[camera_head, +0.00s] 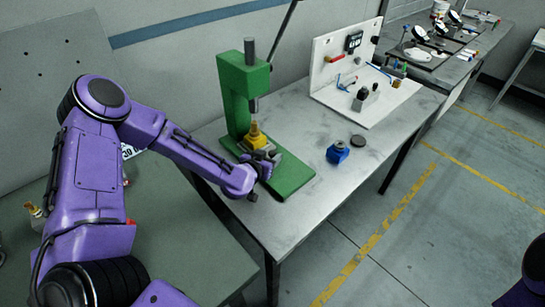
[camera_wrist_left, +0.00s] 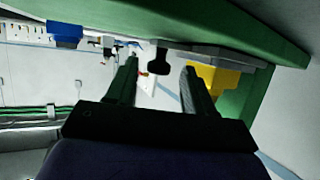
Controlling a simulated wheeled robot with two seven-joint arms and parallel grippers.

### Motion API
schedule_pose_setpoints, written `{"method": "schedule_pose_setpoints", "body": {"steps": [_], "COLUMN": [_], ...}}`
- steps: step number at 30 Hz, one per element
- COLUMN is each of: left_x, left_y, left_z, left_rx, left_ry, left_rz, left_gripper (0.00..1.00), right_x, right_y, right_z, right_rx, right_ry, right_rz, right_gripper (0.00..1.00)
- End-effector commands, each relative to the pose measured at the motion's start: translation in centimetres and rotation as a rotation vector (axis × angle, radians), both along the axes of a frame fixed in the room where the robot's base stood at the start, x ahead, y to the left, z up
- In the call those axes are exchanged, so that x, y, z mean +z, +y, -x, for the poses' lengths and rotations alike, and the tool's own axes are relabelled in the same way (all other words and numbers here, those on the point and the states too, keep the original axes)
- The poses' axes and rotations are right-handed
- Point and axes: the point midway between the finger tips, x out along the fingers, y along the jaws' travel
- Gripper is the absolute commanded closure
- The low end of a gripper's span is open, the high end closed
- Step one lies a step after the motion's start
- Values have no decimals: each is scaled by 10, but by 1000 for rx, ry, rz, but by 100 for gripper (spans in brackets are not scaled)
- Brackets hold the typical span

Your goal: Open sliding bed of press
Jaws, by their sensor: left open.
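The green press (camera_head: 233,95) stands on the workbench, its grey ram pointing down over a yellow piece (camera_head: 254,138). That piece sits on the sliding bed (camera_head: 273,154), low on the green base. My left gripper (camera_head: 264,180) is at the front left of the bed, and its fingers are small and partly hidden in the head view. In the left wrist view my left gripper (camera_wrist_left: 160,82) is open with nothing between its fingertips. A dark knob-like handle (camera_wrist_left: 158,58) shows just beyond and between the fingers, apart from both. The yellow piece (camera_wrist_left: 213,78) shows right of them.
A blue block (camera_head: 338,153) and a dark round disc (camera_head: 358,141) lie right of the press. A white stand (camera_head: 330,80) with small tools is behind them. My right arm (camera_head: 530,285) shows only at the lower right corner. The bench front is clear.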

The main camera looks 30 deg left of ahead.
Motion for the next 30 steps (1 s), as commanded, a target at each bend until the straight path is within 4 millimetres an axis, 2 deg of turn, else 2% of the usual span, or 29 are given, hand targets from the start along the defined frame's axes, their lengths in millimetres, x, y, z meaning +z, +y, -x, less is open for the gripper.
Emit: {"method": "schedule_pose_setpoints", "body": {"steps": [6,8,9,11,12,16,18,27,30], "left_x": [0,0,0,0,0,0,0,-1,-1], "left_y": [0,0,0,0,0,-2,-9,-79,-94], "left_z": [-1,-1,-1,-1,-1,-1,1,24,30], "left_rx": [-1,-1,-1,-1,0,-1,-4,-15,-12], "left_ry": [0,0,0,0,0,0,-1,1,0], "left_rz": [0,0,0,0,0,0,0,-3,-2], "left_gripper": [47,64,77,96,100,100,100,100,100], "right_x": [0,0,0,0,0,0,-1,-9,-10], "right_y": [0,0,0,0,0,0,0,0,0], "right_z": [0,0,0,0,0,0,0,0,0], "right_rx": [0,0,0,0,0,0,0,0,0], "right_ry": [0,0,0,0,0,0,0,0,0], "right_rz": [0,0,0,0,0,0,0,0,1], "right_gripper": [57,57,57,57,57,57,57,57,57]}}
